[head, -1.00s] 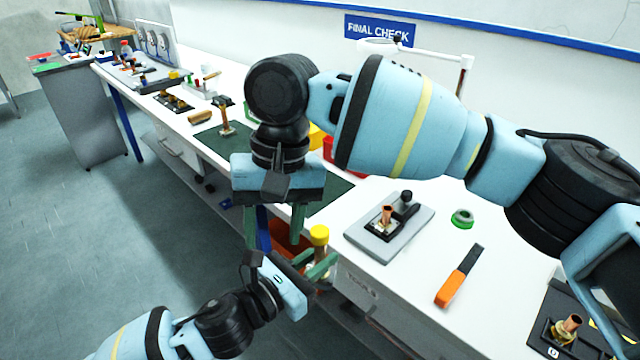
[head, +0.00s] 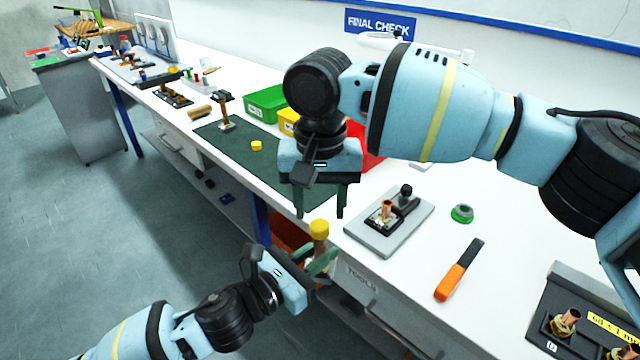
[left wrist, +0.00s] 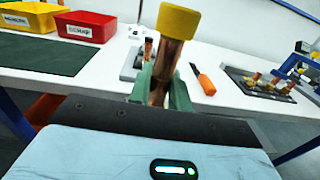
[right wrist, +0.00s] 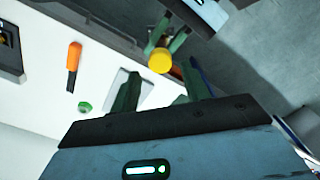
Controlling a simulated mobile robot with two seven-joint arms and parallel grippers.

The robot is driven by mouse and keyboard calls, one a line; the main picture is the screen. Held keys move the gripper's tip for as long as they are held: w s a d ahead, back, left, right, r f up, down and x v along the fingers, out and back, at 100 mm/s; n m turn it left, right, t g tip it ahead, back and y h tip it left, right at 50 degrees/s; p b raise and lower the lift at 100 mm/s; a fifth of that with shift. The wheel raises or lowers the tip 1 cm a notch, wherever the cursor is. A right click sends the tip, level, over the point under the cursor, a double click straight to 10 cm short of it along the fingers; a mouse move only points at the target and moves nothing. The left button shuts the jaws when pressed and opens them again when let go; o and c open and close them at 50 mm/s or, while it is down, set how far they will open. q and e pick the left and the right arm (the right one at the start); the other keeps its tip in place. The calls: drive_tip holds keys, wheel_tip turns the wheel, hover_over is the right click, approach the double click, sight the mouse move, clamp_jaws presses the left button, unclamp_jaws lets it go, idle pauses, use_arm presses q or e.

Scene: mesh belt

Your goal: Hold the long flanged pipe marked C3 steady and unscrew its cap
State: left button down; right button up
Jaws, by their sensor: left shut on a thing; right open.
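My left gripper (head: 318,264) is shut on a copper pipe (left wrist: 163,62), held roughly upright in front of the bench. A yellow cap (head: 320,229) sits on the pipe's top end; it also shows in the left wrist view (left wrist: 178,20) and the right wrist view (right wrist: 159,60). No C3 mark is legible, and the pipe's lower part is mostly hidden by the fingers. My right gripper (head: 322,208) is open and empty, pointing down just above the cap. In the right wrist view the cap appears between and beyond its fingers (right wrist: 162,88), apart from them.
Another yellow cap (head: 256,145) lies on the dark green mat (head: 290,178). Green (head: 266,103), yellow (head: 288,121) and red (left wrist: 86,26) bins stand behind it. A grey plate with a copper fitting (head: 388,212), a green ring (head: 462,213) and an orange-handled tool (head: 452,280) lie to the right.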

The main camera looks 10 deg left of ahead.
sight(320, 224)
drive_tip(key=shift+f, duration=1.75)
drive_tip(key=shift+c, duration=0.3)
drive_tip(key=c, duration=0.9)
drive_tip(key=n, duration=0.3)
drive_tip(key=shift+c, duration=0.2)
drive_tip(key=n, duration=0.9)
drive_tip(key=shift+n, duration=0.3)
drive_tip(key=n, duration=0.4)
drive_tip(key=shift+r, duration=0.2)
